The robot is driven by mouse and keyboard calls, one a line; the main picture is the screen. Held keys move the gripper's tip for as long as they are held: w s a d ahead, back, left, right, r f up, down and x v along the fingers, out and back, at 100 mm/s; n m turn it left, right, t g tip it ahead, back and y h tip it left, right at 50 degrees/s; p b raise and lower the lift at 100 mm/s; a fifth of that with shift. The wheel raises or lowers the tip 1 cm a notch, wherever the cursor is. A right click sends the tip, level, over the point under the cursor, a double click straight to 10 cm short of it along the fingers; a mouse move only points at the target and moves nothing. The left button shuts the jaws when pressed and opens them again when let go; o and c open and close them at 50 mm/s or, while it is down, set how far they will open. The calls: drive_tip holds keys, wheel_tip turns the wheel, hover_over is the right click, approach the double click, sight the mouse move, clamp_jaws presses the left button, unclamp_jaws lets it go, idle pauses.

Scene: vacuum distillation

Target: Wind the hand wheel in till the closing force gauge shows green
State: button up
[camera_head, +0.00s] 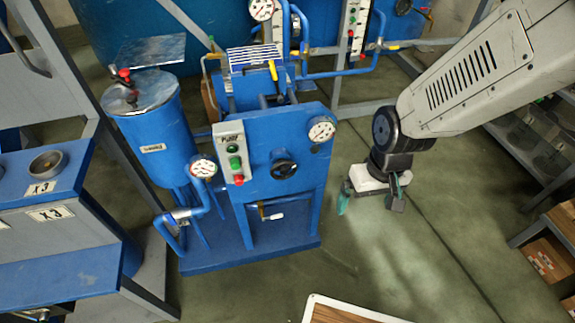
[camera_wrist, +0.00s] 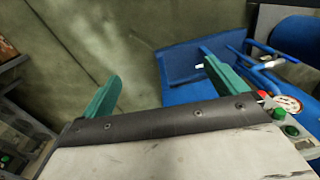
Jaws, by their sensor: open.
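The black hand wheel (camera_head: 284,169) sits on the front face of the blue press-like machine (camera_head: 262,140) in the head view. A round white gauge (camera_head: 321,130) is at the machine's upper right corner; its reading is too small to tell. Another gauge (camera_head: 203,167) stands at the left on blue piping. My gripper (camera_head: 370,205) is open and empty, to the right of the machine and apart from it, lower than the wheel. In the wrist view its green fingers (camera_wrist: 160,85) are spread over the floor. The hand wheel is not seen there.
A control box (camera_head: 232,152) with green and red buttons is left of the wheel. A blue tank (camera_head: 155,130) stands beside the machine. The blue base plate (camera_wrist: 190,62) shows in the wrist view. Floor right of the machine is clear; shelves (camera_head: 545,130) stand farther right.

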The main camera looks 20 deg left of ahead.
sight(283, 166)
drive_tip(key=w+a+f+n+t+y, duration=0.2)
drive_tip(key=a+f+t, duration=0.1)
drive_tip(key=a+f, duration=0.65)
drive_tip(key=w+a+f+n+t+y, duration=0.15)
drive_tip(key=a+f+t, duration=0.25)
drive_tip(key=a+f, duration=0.55)
drive_tip(key=w+r+t+y, duration=0.1)
drive_tip(key=t, duration=0.1)
drive_tip(key=w+a+r+t+y, duration=0.1)
drive_tip(key=w+r+t+y, duration=0.1)
drive_tip(key=t, duration=0.1)
drive_tip(key=w+r+n+t+y, duration=0.1)
drive_tip(key=r+t+y, duration=0.1)
drive_tip(key=t, duration=0.1)
drive_tip(key=shift+w+a+r+y, duration=0.2)
drive_tip(key=shift+w+a+y, duration=0.1)
drive_tip(key=shift+w, duration=0.1)
drive_tip(key=shift+w+a+r+t, duration=0.15)
drive_tip(key=shift+w+t, duration=0.15)
drive_tip(key=x, duration=0.7)
drive_tip(key=c, duration=1)
